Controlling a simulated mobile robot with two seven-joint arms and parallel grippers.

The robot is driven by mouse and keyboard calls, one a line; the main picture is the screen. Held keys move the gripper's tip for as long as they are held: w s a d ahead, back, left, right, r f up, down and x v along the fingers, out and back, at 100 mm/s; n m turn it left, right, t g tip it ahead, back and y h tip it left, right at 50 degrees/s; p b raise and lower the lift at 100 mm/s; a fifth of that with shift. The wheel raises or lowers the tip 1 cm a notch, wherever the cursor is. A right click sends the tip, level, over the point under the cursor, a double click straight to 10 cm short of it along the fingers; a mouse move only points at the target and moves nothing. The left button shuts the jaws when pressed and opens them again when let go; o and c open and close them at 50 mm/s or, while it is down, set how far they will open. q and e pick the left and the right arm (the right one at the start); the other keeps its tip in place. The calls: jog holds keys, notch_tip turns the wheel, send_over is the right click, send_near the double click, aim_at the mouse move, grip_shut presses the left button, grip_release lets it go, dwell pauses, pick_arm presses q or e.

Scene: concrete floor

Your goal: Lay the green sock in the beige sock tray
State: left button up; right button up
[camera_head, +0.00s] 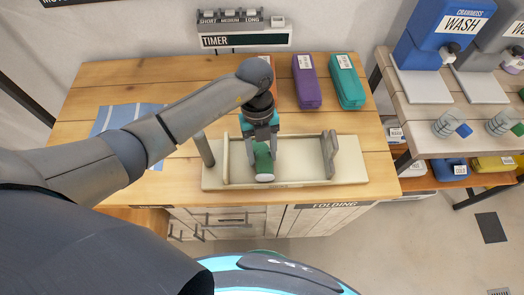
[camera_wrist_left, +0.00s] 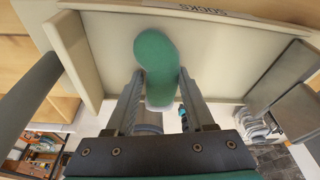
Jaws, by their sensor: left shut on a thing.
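My left gripper (camera_head: 263,140) is over the left half of the beige sock tray (camera_head: 310,183), pointing down. It is shut on the green sock (camera_head: 263,168), whose pale end faces the tray's front. In the left wrist view my left gripper (camera_wrist_left: 161,76) has its fingers along both sides of the green sock (camera_wrist_left: 154,52). The tray floor (camera_wrist_left: 228,55) is behind the sock, and its back edge bears the word SOCKS. I cannot tell whether the sock touches the tray floor. My right gripper is out of view.
The tray has low walls and a grey post (camera_head: 204,149) at its left. A purple case (camera_head: 306,82) and a teal case (camera_head: 346,82) stand behind it. A blue striped cloth (camera_head: 112,120) lies left on the wooden table (camera_head: 100,88). A shelf unit stands at right.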

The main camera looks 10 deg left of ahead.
aim_at(259, 144)
pick_arm(q)
jog(key=shift+f, duration=0.15)
jog(key=o, duration=1.3)
jog(key=shift+r, duration=0.3)
jog(key=p+v, duration=0.1)
jog(key=v, duration=1.1)
jog(key=shift+d, duration=0.1)
